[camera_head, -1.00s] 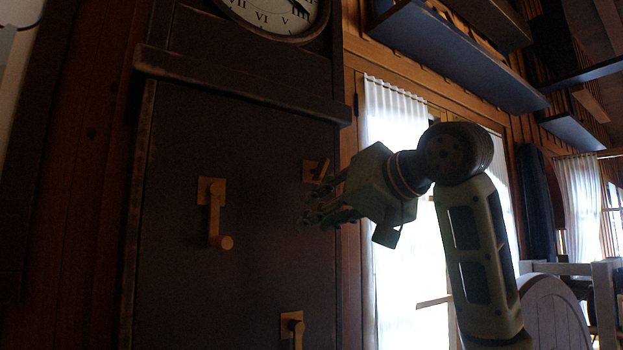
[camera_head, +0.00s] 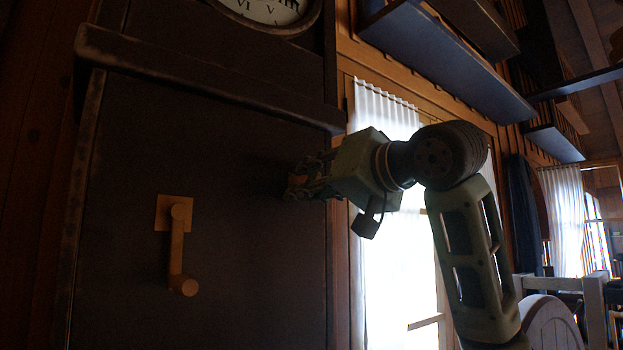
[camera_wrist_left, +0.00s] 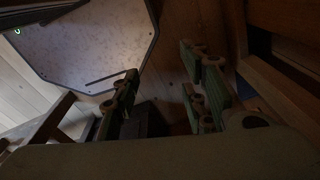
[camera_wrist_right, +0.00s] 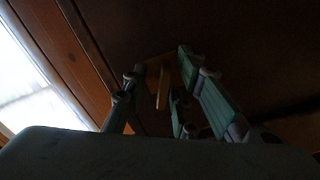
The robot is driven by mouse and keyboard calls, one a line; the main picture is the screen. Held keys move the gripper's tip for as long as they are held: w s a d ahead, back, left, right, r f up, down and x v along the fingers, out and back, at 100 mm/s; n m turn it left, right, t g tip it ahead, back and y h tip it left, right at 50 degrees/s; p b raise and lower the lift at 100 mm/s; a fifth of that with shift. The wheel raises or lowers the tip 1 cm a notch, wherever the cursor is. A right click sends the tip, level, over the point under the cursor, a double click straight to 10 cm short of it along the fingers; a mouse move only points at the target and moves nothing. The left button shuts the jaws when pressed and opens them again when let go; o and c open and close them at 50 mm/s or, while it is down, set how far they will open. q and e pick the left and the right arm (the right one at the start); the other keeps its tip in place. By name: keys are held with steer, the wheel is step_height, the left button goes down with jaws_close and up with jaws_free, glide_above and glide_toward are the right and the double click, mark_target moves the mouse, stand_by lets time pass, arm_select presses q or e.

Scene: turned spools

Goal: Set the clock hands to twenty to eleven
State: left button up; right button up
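The clock dial (camera_head: 262,10) shows only its lower edge at the top of the head view, so the set of its hands cannot be read. A wooden crank (camera_head: 177,252) hangs down from a square plate on the left of the dark clock case (camera_head: 230,130). My right gripper (camera_head: 294,184) is in front of the case's right side. In the right wrist view a wooden crank (camera_wrist_right: 162,84) shows between and beyond its spread fingers; contact cannot be told. My left gripper (camera_wrist_left: 160,64) is open and empty, seen only in its wrist view.
A ledge (camera_head: 205,78) juts out across the case above the cranks. A bright curtained window (camera_head: 390,260) is to the right of the case. Blue-grey shelves (camera_head: 450,62) hang at the upper right. A pale board (camera_wrist_left: 90,40) lies beyond my left gripper.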

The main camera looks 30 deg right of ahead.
steer(key=shift+s+a+r, duration=0.1)
steer(key=shift+s+a, duration=0.05)
steer(key=shift+s, duration=0.05)
steer(key=shift+c, duration=0.7)
jaws_close()
arm_select(q)
steer(key=shift+d, duration=0.35)
steer(key=shift+w, duration=0.15)
